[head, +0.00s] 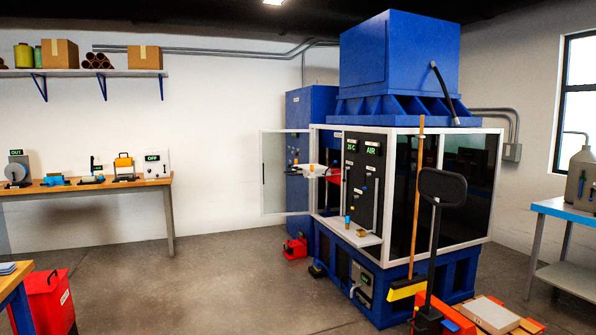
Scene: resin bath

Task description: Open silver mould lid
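I cannot make out a silver mould or its lid for certain. The big blue machine (390,55) stands right of the middle, with a white-framed glass enclosure. Its glass door (286,172) stands open to the left. A small pale, silvery piece (316,170) shows at the door opening, with a red part beside it; it is too small to tell what it is. A white ledge (352,235) at the machine's front holds a small orange and blue item. Neither of my grippers is in view.
A workbench (95,187) with several small devices stands along the left wall. A red bin (45,300) is at lower left.

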